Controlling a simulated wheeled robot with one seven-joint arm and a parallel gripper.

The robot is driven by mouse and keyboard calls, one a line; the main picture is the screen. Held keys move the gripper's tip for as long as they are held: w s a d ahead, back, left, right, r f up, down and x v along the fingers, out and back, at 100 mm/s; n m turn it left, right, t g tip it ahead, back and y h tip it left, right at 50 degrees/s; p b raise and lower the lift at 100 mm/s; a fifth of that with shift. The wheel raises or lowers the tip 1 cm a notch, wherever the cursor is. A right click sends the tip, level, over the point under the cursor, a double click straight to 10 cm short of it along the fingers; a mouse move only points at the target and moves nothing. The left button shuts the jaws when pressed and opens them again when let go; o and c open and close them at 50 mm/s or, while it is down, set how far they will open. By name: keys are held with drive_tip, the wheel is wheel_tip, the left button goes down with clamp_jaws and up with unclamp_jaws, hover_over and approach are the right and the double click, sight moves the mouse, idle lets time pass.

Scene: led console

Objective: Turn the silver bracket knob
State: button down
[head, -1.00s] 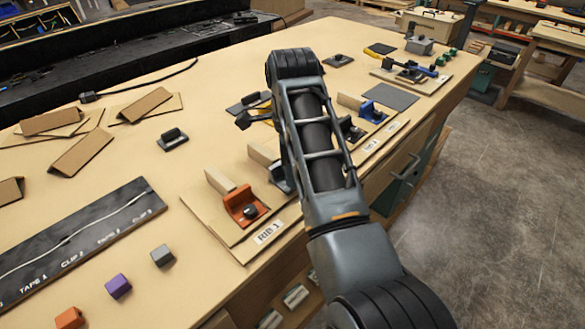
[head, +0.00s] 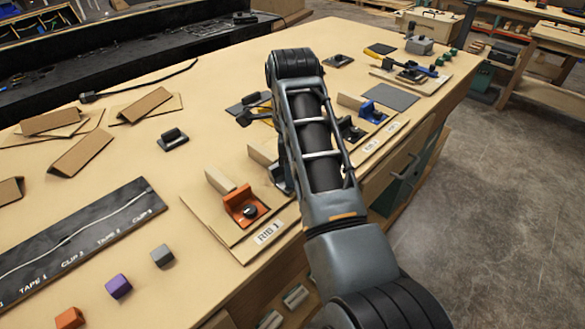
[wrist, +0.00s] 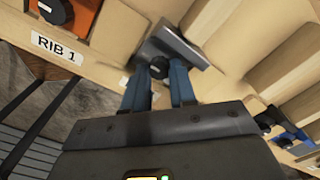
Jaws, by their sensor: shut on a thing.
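The silver bracket (wrist: 180,42) stands on a wooden board in the wrist view, to the right of the RIB 1 label. Its dark round knob (wrist: 158,66) faces my gripper. My gripper (wrist: 159,76) has its two blue fingers on either side of the knob and is shut on it. The fingers hide the knob's sides, so its turn angle cannot be read. In the head view, only a sliver of the silver bracket (head: 279,177) shows beside my arm, which hides the knob and the gripper.
An orange bracket (head: 243,207) with a dark knob stands just left, by the RIB 1 label (head: 270,232). A blue bracket (head: 372,111) and a black bracket (head: 350,130) stand to the right. Wooden blocks rise behind the brackets. Coloured cubes lie at front left.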

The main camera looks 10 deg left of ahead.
drive_tip(key=shift+w+a+r, duration=0.1)
drive_tip(key=shift+w+r, duration=0.05)
drive_tip(key=shift+r, duration=0.15)
drive_tip(key=c, duration=1.2)
unclamp_jaws()
drive_tip(key=shift+o, duration=0.2)
drive_tip(key=shift+f, duration=0.15)
drive_tip(key=shift+r, duration=3.85)
